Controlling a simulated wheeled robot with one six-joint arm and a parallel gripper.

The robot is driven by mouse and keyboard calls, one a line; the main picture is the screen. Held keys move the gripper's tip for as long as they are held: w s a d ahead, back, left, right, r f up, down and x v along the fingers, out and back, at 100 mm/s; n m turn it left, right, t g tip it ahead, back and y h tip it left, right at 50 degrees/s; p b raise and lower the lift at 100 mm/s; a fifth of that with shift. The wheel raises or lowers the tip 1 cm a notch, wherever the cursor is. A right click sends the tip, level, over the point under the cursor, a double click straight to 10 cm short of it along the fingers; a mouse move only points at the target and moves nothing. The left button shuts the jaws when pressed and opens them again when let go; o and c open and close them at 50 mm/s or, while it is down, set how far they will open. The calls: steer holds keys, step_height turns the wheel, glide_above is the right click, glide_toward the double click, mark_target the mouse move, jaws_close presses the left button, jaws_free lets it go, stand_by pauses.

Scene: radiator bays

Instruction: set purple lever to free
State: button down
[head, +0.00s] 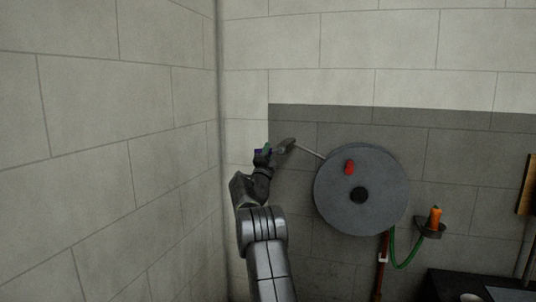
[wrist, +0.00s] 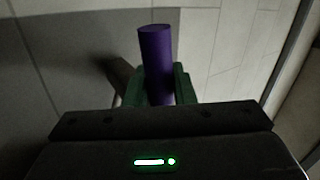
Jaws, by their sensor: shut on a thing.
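The purple lever's handle (wrist: 155,45) is an upright purple cylinder in the wrist view. My gripper (wrist: 160,88) has its green-padded fingers closed around the handle's lower part, and its top sticks out above them. In the head view my gripper (head: 265,153) is left of a round grey disc (head: 350,208), with only a sliver of purple showing at the fingers. A thin pale rod (head: 310,152) runs from the disc's upper left edge towards my gripper. Its join to the handle is hidden. No position marking is legible.
A red knob (head: 350,167) and a black hub (head: 358,195) are on the disc. Right of it, an orange object (head: 435,216) sits on a small dark holder, with a green hose (head: 405,262) below. A wall (head: 120,130) stands close on the left.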

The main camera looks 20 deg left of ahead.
steer(key=shift+m, duration=0.5)
steer(key=c, duration=1.3)
jaws_free()
steer(key=shift+d, duration=0.1)
steer(key=shift+o, duration=0.2)
steer(key=b+v, duration=0.1)
steer(key=v, duration=1.2)
steer(key=shift+s+f, duration=0.15)
steer(key=shift+s, duration=0.2)
steer(key=p+x, duration=0.1)
steer(key=x, duration=1.3)
steer(key=shift+s+f, duration=0.1)
